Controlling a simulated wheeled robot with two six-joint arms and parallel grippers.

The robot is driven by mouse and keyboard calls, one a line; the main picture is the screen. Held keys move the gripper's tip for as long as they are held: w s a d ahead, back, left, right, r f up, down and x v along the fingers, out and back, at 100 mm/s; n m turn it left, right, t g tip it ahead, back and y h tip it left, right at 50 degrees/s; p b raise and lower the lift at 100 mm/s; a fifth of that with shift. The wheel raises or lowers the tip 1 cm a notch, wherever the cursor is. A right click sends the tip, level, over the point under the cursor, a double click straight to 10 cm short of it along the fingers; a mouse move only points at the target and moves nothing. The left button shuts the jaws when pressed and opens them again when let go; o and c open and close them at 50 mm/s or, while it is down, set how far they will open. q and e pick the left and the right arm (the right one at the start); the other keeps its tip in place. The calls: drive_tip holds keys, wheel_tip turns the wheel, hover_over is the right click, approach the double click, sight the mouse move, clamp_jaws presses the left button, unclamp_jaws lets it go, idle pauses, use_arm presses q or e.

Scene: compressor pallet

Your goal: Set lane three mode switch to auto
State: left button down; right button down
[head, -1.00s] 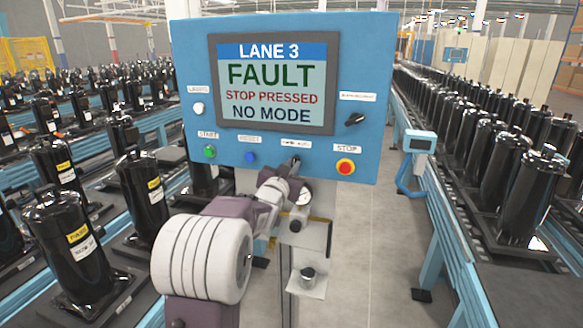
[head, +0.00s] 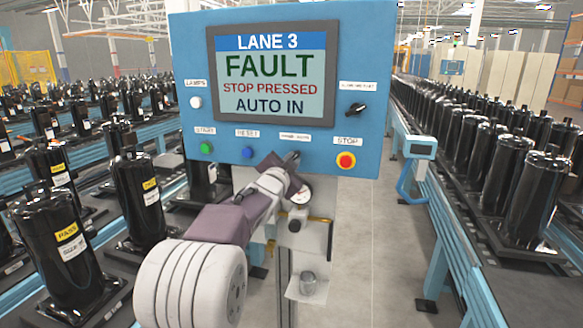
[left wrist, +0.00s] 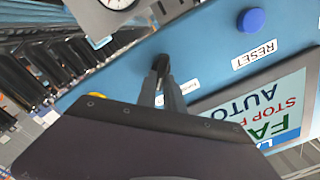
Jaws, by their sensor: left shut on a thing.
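The blue lane 3 panel (head: 190,60) faces me. Its screen (head: 268,70) reads LANE 3, FAULT, STOP PRESSED, AUTO IN. The mode switch is a small black knob (left wrist: 162,62) on the lower part of the panel, below a white label (head: 294,137) too blurred to read. My left gripper (head: 291,159) reaches up to it from below. In the left wrist view the gripper's fingers (left wrist: 161,79) are shut on the knob, which they partly hide. My right gripper is in no view.
The red stop button (head: 346,160) is right of my gripper; the blue reset button (head: 248,157) and green start button (head: 206,148) are left. Another black selector (head: 355,109) sits higher right. A gauge (head: 301,190) hangs below. Conveyors of black compressors run along both sides.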

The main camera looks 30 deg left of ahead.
use_arm(q)
drive_tip(key=shift+m, duration=0.4)
drive_tip(key=c, duration=1.5)
unclamp_jaws()
drive_tip(key=shift+w, duration=0.1)
drive_tip(key=shift+o, duration=0.2)
drive_tip(key=shift+w+a+f, duration=0.1)
drive_tip(key=shift+a+f, duration=0.05)
drive_tip(key=b+v, duration=0.1)
drive_tip(key=v, duration=0.8)
